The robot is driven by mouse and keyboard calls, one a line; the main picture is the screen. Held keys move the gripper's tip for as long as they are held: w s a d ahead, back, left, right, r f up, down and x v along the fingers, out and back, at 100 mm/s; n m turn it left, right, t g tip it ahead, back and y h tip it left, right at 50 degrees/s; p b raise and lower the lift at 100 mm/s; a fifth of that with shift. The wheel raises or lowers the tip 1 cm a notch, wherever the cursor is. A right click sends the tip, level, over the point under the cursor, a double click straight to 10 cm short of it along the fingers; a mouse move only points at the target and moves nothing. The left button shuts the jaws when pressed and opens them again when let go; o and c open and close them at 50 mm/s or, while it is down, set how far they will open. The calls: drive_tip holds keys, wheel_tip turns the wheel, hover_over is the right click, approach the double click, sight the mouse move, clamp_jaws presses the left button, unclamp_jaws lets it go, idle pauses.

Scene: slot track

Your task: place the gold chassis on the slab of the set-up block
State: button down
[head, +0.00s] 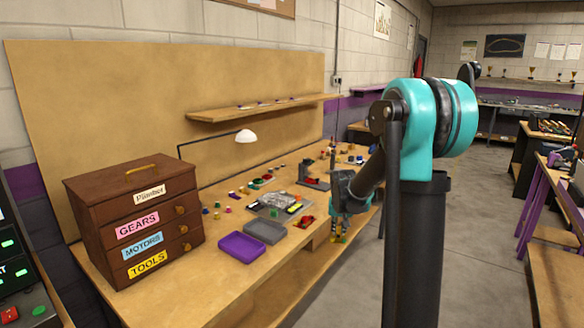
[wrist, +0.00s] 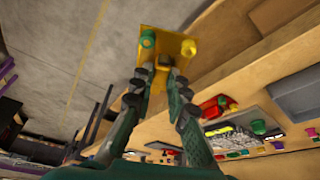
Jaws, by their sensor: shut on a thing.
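The gold chassis (wrist: 170,46) is a flat gold plate with a green round part at its left and a yellow one at its right. My gripper (wrist: 158,78) is shut on it, the two fingers meeting at its near edge. In the head view my gripper (head: 340,217) hangs beside the bench's front edge, and the gold chassis (head: 339,239) shows small below it. The wrist view shows floor and bench edge behind the chassis. I cannot clearly pick out the set-up block; a dark stand (head: 315,184) on the bench may be it.
The workbench (head: 190,290) holds a purple tray (head: 241,247), a grey tray (head: 265,232), a red part (head: 305,222) and several small coloured parts. A brown drawer cabinet (head: 130,220) stands at the left. Bench top in front of the purple tray is clear.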

drive_tip(key=s+d+f+n, duration=0.1)
drive_tip(key=s+f, duration=0.2)
drive_tip(key=f, duration=0.4)
drive_tip(key=s+f+n, duration=0.1)
drive_tip(key=s+f, duration=0.2)
drive_tip(key=f, duration=0.4)
drive_tip(key=shift+s+d+f+y, duration=0.2)
drive_tip(key=shift+s+d+y, duration=0.15)
drive_tip(key=shift+s+y, duration=0.05)
